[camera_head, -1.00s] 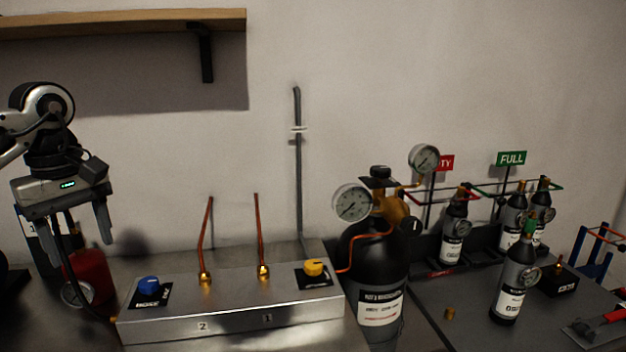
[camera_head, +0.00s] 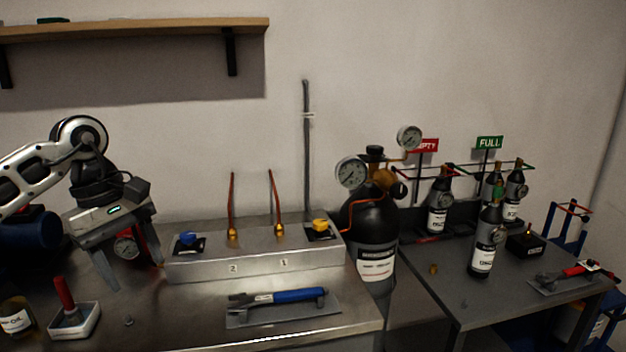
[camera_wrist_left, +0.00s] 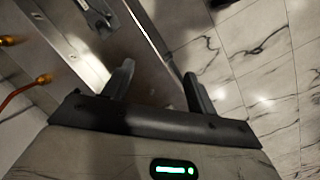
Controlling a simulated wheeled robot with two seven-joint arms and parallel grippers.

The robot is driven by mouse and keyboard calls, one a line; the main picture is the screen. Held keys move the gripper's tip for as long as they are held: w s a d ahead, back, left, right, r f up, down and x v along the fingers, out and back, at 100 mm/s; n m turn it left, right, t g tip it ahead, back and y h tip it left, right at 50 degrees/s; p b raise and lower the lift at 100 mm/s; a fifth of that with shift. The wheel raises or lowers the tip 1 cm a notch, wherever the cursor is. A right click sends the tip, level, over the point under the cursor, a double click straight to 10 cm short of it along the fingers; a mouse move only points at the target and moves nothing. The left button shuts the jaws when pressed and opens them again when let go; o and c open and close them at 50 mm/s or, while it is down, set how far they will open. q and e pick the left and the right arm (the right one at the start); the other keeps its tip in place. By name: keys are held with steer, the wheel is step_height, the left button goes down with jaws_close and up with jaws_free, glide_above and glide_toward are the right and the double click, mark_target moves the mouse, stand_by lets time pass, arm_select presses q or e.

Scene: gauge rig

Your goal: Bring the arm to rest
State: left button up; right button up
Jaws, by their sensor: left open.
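My left arm comes in from the left in the head view. Its gripper (camera_head: 136,276) is open and empty, with its fingers pointing down above the left part of the steel bench (camera_head: 190,325). In the left wrist view the two fingers of the gripper (camera_wrist_left: 157,82) are spread apart with nothing between them. The bench edge and the marble-patterned floor (camera_wrist_left: 255,60) show beyond them. My right gripper is not in view.
A metal manifold box (camera_head: 258,262) with copper tubes stands right of the gripper. A blue-handled wrench (camera_head: 300,295) lies in front of it. A black gas cylinder (camera_head: 372,235) stands further right. A red-handled tool in a white holder (camera_head: 75,320) is at the front left.

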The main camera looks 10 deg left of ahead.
arm_select(q)
steer(key=s+d+f+n+t+h, duration=0.1)
steer(key=s+d+f+n+h, duration=0.1)
steer(key=d+n+h, duration=0.6)
steer(key=s+d+f+n+t+h, duration=0.15)
steer(key=d+h, duration=0.25)
steer(key=d, duration=0.7)
steer(key=s+d+f+n+h, duration=0.2)
steer(key=d+n+h, duration=0.35)
steer(key=d, duration=0.45)
steer(key=a+f+n+t+y, duration=0.4)
steer(key=f+n+t+y, duration=0.25)
steer(key=n, duration=0.95)
steer(key=a+f+n+t+y, duration=0.3)
steer(key=f+n+t+y, duration=0.3)
steer(key=n, duration=0.9)
steer(key=s+a+f+n+g+y, duration=0.2)
steer(key=s+f+n, duration=0.3)
steer(key=s+f, duration=0.1)
steer(key=s+a+f+n+g+y, duration=0.2)
steer(key=s+a+f+n, duration=0.1)
steer(key=s+f+n, duration=0.3)
step_height(320, 180, down, 3)
steer(key=shift+s+r+g, duration=0.15)
steer(key=shift+s+g, duration=0.2)
steer(key=shift+g, duration=0.05)
